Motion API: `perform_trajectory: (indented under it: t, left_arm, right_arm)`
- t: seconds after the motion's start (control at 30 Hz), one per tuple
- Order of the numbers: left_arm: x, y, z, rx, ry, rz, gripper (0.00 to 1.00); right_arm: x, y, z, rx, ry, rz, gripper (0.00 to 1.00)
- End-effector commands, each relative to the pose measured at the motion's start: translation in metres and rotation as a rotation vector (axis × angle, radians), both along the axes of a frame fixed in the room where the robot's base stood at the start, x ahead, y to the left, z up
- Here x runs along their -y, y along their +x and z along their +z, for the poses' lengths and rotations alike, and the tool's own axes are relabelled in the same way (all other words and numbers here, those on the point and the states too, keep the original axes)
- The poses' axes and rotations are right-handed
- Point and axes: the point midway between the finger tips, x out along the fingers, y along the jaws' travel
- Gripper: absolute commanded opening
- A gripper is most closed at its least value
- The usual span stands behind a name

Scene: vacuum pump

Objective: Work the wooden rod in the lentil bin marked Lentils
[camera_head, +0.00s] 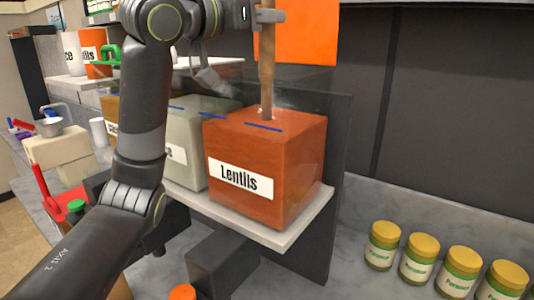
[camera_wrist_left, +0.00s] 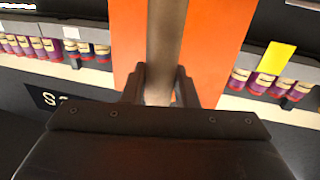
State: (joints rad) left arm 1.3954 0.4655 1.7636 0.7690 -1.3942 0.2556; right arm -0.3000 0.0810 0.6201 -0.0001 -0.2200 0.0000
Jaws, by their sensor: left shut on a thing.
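The lentil bin (camera_head: 262,200) is an orange-red box with a white "Lentils" label on its front and a blue strip on top. The wooden rod (camera_head: 266,75) stands nearly upright in the head view, its lower end going into the bin's top. How deep it reaches is hidden. My left gripper (camera_head: 268,15) is shut on the rod near the top edge of the head view. In the left wrist view the rod (camera_wrist_left: 163,45) stands between the two dark fingers (camera_wrist_left: 160,88). My right gripper is not in view.
A pale bin (camera_head: 195,140) stands left of the lentil bin on the same white shelf (camera_head: 250,232). Several gold-lidded jars (camera_head: 417,258) stand on the marble counter at right. An orange panel (camera_head: 305,35) is behind the rod. A dark upright panel (camera_head: 345,150) stands right of the bin.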

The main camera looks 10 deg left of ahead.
Motion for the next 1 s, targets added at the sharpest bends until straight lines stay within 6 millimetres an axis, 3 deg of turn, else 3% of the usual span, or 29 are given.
perform_trajectory:
  t: [0.27, 0.8, 1.0]
  left_arm:
    - [0.0, 0.0, 0.007, 0.001, -0.001, 0.0, 0.0]
    - [0.0, -0.001, 0.045, 0.001, 0.0, 0.0, 0.0]
    - [0.0, -0.001, 0.046, 0.0, 0.0, 0.0, 0.0]
  right_arm:
    - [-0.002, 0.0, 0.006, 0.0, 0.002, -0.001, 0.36]
    - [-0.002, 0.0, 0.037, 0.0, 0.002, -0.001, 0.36]
    - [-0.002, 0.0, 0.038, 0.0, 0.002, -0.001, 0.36]
